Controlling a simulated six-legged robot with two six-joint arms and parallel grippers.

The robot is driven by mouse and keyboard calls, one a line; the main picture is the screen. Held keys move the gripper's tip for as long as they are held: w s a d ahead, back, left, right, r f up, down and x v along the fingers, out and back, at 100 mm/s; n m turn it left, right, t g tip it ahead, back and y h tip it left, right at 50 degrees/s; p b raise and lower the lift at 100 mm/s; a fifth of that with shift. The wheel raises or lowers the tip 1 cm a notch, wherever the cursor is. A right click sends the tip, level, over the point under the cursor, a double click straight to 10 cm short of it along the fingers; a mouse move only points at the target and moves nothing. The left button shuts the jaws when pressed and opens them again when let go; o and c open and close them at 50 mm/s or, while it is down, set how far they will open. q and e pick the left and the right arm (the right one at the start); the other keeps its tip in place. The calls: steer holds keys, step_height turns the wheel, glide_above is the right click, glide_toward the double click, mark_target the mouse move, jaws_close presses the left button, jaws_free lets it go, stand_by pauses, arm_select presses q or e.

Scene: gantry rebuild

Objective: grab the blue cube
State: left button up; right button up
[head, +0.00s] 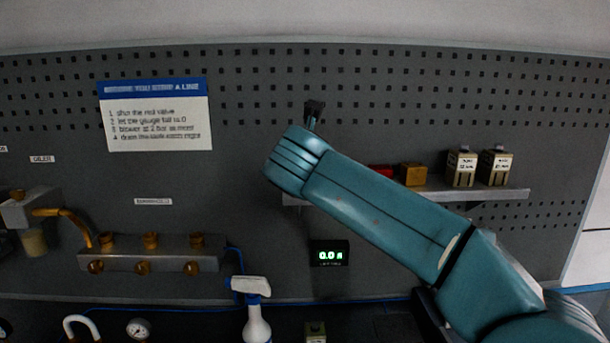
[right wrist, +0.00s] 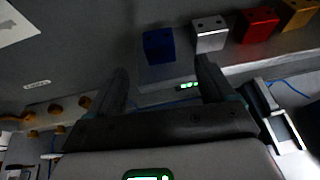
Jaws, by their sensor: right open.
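The blue cube (right wrist: 158,45) stands on the left end of a wall shelf in the right wrist view, left of a silver cube (right wrist: 210,34). In the head view the blue cube is hidden behind my right arm. My right gripper (right wrist: 162,66) is open and empty. Its two dark fingers point toward the shelf, and the blue cube shows between and beyond their tips. In the head view only a small dark part of this gripper (head: 314,110) shows above the arm's end. My left gripper is in neither view.
The shelf (head: 512,194) also bears a red cube (right wrist: 256,25), a yellow cube (head: 413,175) and two labelled boxes (head: 461,168) to the right. Below are a lit display (head: 329,253) and a spray bottle (head: 257,320). A brass-valved manifold (head: 150,262) is at left.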

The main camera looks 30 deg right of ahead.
steer(key=p+x, duration=0.1)
steer(key=x, duration=0.4)
steer(key=shift+w+d, duration=0.1)
steer(key=shift+d, duration=0.2)
steer(key=shift+w+f, duration=0.15)
steer(key=shift+w, duration=0.15)
steer(key=x, duration=0.1)
steer(key=p+x, duration=0.1)
steer(key=x, duration=0.1)
steer(key=p+x, duration=0.1)
steer(key=shift+w+d+r, duration=0.25)
steer(key=shift+w, duration=0.15)
steer(key=shift+w+d+f, duration=0.1)
steer(key=shift+w+f, duration=0.1)
steer(key=shift+w, duration=0.05)
steer(key=shift+s, duration=0.1)
steer(key=shift+s+r, duration=0.1)
steer(key=c, duration=1.2)
